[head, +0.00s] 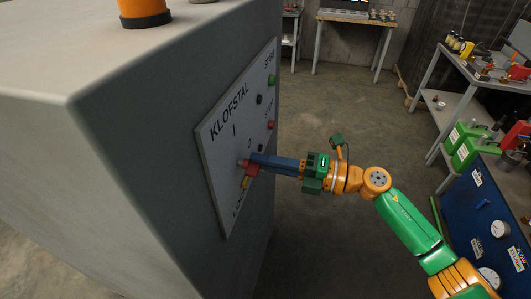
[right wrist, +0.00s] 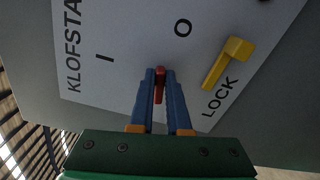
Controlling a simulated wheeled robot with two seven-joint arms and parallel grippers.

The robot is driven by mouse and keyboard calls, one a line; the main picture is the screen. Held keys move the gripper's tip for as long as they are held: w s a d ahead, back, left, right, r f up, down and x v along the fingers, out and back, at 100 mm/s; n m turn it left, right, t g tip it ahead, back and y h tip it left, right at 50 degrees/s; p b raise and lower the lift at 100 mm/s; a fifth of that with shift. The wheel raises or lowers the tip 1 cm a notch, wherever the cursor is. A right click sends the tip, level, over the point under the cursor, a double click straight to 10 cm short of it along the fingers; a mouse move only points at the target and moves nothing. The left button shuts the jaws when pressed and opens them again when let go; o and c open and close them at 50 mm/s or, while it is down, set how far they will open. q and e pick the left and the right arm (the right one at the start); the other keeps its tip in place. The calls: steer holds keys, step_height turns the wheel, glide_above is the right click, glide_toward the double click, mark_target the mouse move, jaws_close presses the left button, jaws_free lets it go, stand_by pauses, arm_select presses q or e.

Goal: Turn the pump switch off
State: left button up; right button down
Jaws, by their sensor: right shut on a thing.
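The pump switch panel (head: 222,140) is a pale plate on the side of a grey cabinet, lettered KLOFSTAL, with marks I and O. My right gripper (head: 252,161) reaches it from the right, with its blue fingers closed around the red switch handle (head: 251,170). In the right wrist view the red handle (right wrist: 160,86) shows between the fingertips (right wrist: 160,74), below the I and O marks. The fingers hide part of it, so I cannot tell which mark it is set to. My left gripper is in neither view.
A yellow lever (right wrist: 228,62) marked LOCK sits close beside the fingers. Green, black and red buttons (head: 271,79) are farther along the panel. A blue unit with gauges (head: 480,205) stands at the right. Open floor (head: 330,120) lies between.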

steer(key=shift+f+m+p, duration=0.15)
steer(key=shift+m+p, duration=0.5)
steer(key=shift+m, duration=0.55)
steer(key=shift+f, duration=0.1)
steer(key=c, duration=0.9)
jaws_free()
steer(key=b+v, duration=0.3)
steer(key=v, duration=0.4)
